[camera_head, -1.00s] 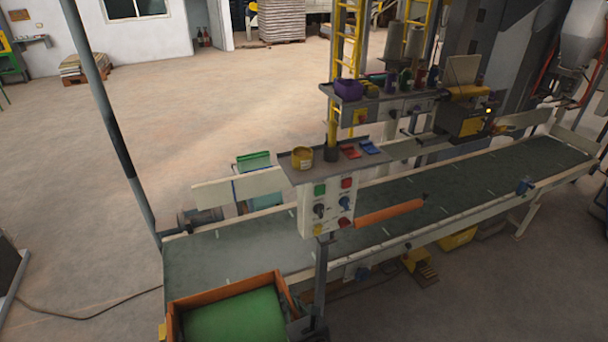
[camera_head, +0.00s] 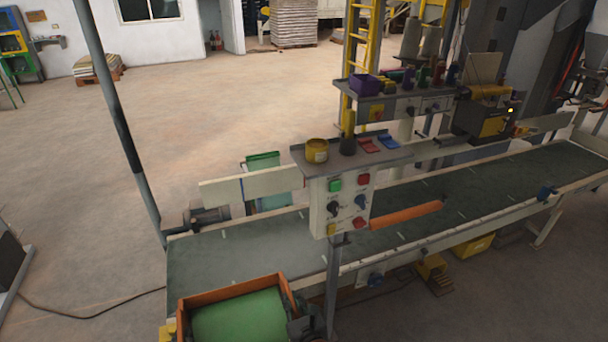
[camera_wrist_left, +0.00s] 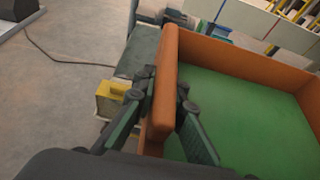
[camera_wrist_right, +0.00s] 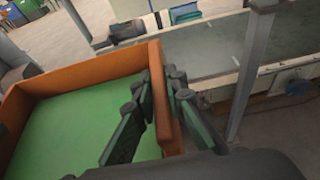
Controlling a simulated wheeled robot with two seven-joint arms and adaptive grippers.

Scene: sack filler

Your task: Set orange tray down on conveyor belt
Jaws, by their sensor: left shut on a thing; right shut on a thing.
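The orange tray (camera_head: 232,288) with a green inside is at the bottom of the head view, in front of or over the near left end of the conveyor belt (camera_head: 225,254). Whether it touches the belt cannot be told. My left gripper (camera_wrist_left: 168,88) is shut on the tray's left wall, one finger on each side. My right gripper (camera_wrist_right: 163,82) is shut on the tray's right wall in the same way. In the head view the right gripper shows at the tray's right side, and the left one is hardly visible. The tray's near side is cut off.
A control box (camera_head: 340,205) on a post (camera_head: 334,280) stands close to the tray's right. A grey pole (camera_head: 122,130) rises at the belt's left end. The belt behind the tray is clear.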

